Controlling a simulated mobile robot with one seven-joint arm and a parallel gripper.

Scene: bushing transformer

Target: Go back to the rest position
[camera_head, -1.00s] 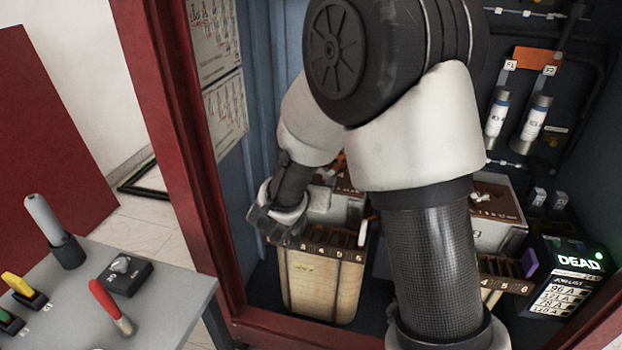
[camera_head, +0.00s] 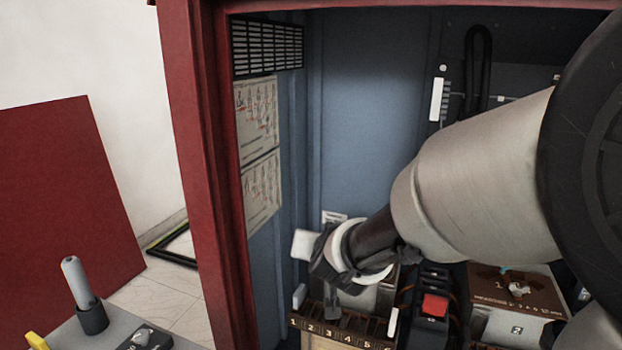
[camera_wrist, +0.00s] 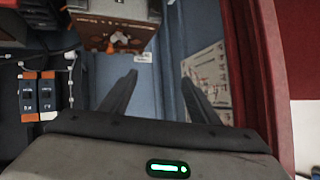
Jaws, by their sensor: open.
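My gripper (camera_wrist: 158,92) is open and empty in the wrist view, with its two dark fingers apart and the blue cabinet wall between and beyond them. In the head view my gripper (camera_head: 333,297) is at the end of my arm inside the red-framed cabinet (camera_head: 196,150). It hangs in front of and above the numbered wooden box (camera_head: 345,330) at the lower middle. Whether it touches the box cannot be told. My arm covers much of the right side of the cabinet.
A brown-topped unit (camera_head: 505,290) and a black block with a red button (camera_head: 433,305) stand right of the gripper. Diagram sheets (camera_head: 260,150) hang on the left inner wall. A grey table with a white-handled tool (camera_head: 82,290) is at lower left. The upper blue back wall is clear.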

